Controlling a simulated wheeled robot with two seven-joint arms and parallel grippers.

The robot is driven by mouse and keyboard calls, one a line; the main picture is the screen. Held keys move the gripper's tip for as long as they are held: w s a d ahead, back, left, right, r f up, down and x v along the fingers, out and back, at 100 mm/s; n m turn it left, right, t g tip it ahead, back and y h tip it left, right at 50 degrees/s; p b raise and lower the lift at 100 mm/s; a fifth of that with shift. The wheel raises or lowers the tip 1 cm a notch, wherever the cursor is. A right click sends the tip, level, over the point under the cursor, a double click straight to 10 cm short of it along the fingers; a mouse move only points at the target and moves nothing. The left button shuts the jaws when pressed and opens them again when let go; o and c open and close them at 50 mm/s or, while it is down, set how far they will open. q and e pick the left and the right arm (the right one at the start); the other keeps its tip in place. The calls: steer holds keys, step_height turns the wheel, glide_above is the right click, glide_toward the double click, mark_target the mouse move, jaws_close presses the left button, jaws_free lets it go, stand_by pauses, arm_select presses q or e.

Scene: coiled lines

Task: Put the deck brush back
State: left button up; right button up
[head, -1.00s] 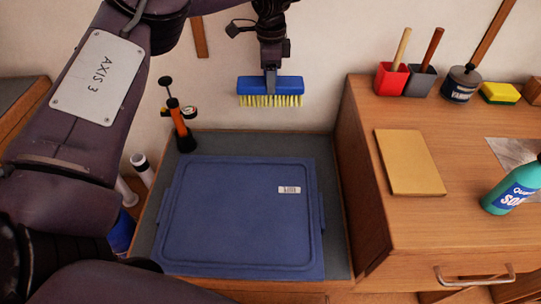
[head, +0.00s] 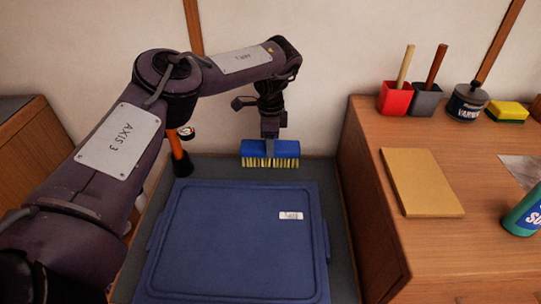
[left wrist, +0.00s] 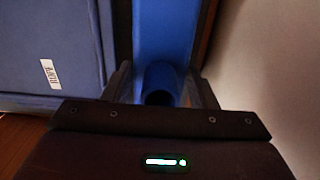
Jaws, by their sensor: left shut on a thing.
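The deck brush has a blue block (head: 270,149) with pale yellow bristles below it. In the head view it hangs bristles down behind the blue lidded box (head: 236,240), near the back wall. I cannot tell whether the bristles touch the grey surface. My left gripper (head: 270,131) is shut on the brush's short upright stem. In the left wrist view the blue brush (left wrist: 165,35) and its round socket sit between my fingers (left wrist: 162,88), with the labelled box (left wrist: 50,45) to the left. My right gripper is not in view.
A wooden cabinet top (head: 440,250) on the right carries a tan board (head: 421,182), red (head: 395,98) and grey (head: 425,99) pots with handles, a varnish tin (head: 466,104), a sponge (head: 507,113) and a soap bottle (head: 525,212). An orange pump (head: 178,147) stands at the left.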

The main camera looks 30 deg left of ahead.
arm_select(q)
step_height(320, 180, down, 4)
steer(key=shift+r, duration=0.1)
steer(key=shift+f, duration=0.35)
steer(key=o, duration=0.9)
steer(key=shift+o, duration=0.2)
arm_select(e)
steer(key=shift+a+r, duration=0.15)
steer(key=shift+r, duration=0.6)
arm_select(q)
step_height(320, 180, up, 10)
steer(key=shift+r+p, duration=0.25)
steer(key=shift+p, duration=0.25)
steer(key=shift+r+p, duration=0.35)
steer(key=shift+r, duration=0.5)
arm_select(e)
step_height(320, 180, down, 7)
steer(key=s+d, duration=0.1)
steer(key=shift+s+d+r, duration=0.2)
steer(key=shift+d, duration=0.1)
